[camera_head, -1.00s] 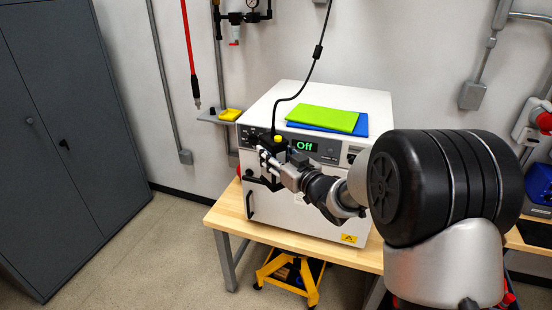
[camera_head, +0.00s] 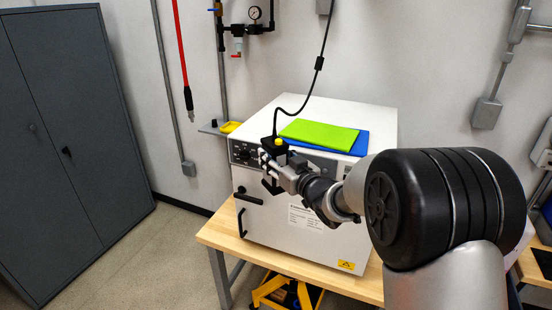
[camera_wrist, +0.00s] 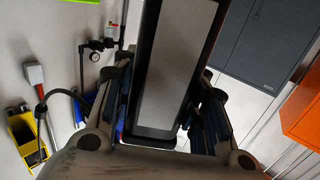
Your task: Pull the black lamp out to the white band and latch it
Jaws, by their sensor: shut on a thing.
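The black lamp (camera_head: 270,147) hangs on a black cord (camera_head: 317,78) in front of the white oven's upper left front. My gripper (camera_head: 269,165) is shut on the lamp, and the arm reaches in from the right. In the wrist view the lamp (camera_wrist: 175,70) is a long black body with a pale grey panel, tilted between the two fingers of my gripper (camera_wrist: 162,105). I cannot make out a white band on the cord, and no latch shows clearly.
The white oven (camera_head: 320,250) stands on a wooden bench (camera_head: 218,232). Green and blue cloths (camera_head: 320,136) lie on its top. A small shelf with a yellow item (camera_head: 229,127) is on the wall to the left. A grey cabinet (camera_head: 65,130) stands far left, with free floor between.

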